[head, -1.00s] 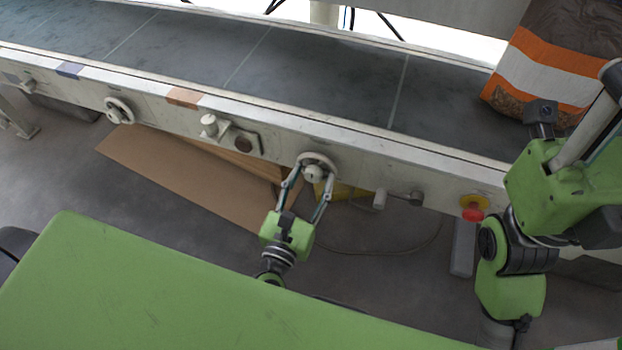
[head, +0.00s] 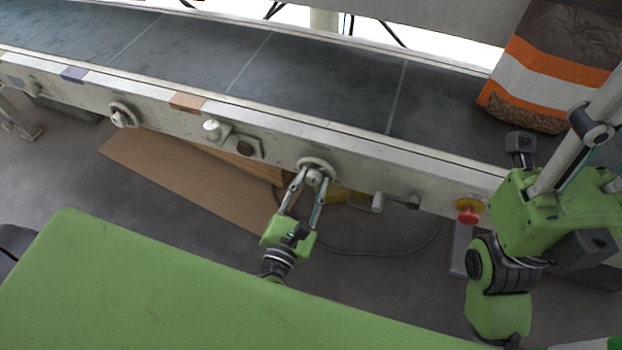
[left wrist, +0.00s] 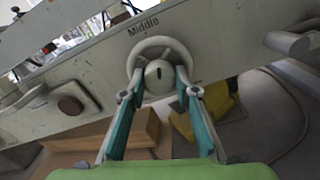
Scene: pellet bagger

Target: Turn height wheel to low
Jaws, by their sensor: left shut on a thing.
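The height wheel is a pale round handwheel (head: 318,162) on the conveyor's side rail. In the left wrist view, the word "Middle" is printed above the wheel (left wrist: 163,43). A short black mark on its pale hub (left wrist: 158,74) points nearly straight up. My left gripper (head: 315,182) reaches up to the wheel from below. Its two teal-padded fingers (left wrist: 160,92) are shut on the hub, one on each side. Other lettering beside the wheel is mostly hidden by the fingers. My right gripper (head: 590,150) is partly cut off at the right edge, its fingertips unclear.
Another handwheel (head: 122,115), a knob (head: 211,128) and a brown button (head: 244,148) sit left along the rail. A crank handle (head: 380,202) and red stop button (head: 468,212) are to the right. Cardboard (head: 190,180) lies below. A pellet bag (head: 550,70) stands on the belt.

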